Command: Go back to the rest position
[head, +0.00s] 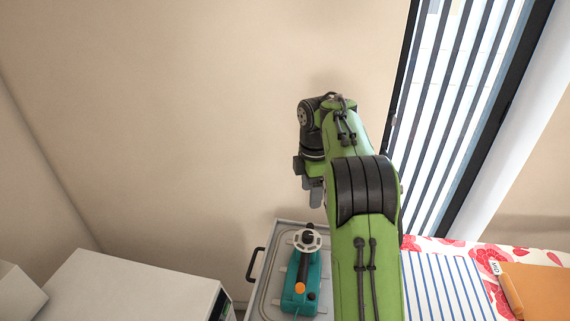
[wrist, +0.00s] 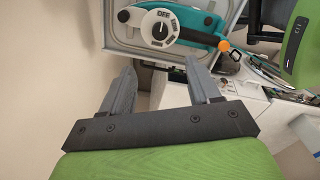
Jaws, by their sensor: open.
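My gripper (head: 313,191) is raised in the head view, on the end of my green arm, with its fingers pointing down. In the wrist view, my gripper (wrist: 160,68) shows two grey fingers spread apart with nothing between them. The teal manifold (head: 298,290) lies below and apart from it on a grey tray (head: 262,291). The manifold carries a white round dial (head: 313,239) and an orange-tipped black handle (head: 300,287). In the wrist view, the dial (wrist: 159,28) is marked OFF, and its black knob points towards that mark. My arm hides part of the tray's right side in the head view.
A white cabinet (head: 130,290) stands left of the tray. To the right are a blue-striped cloth (head: 445,285), a red-flowered cloth (head: 430,244) and an orange board (head: 545,290). A wall is behind, with a slatted window (head: 450,110) at the right.

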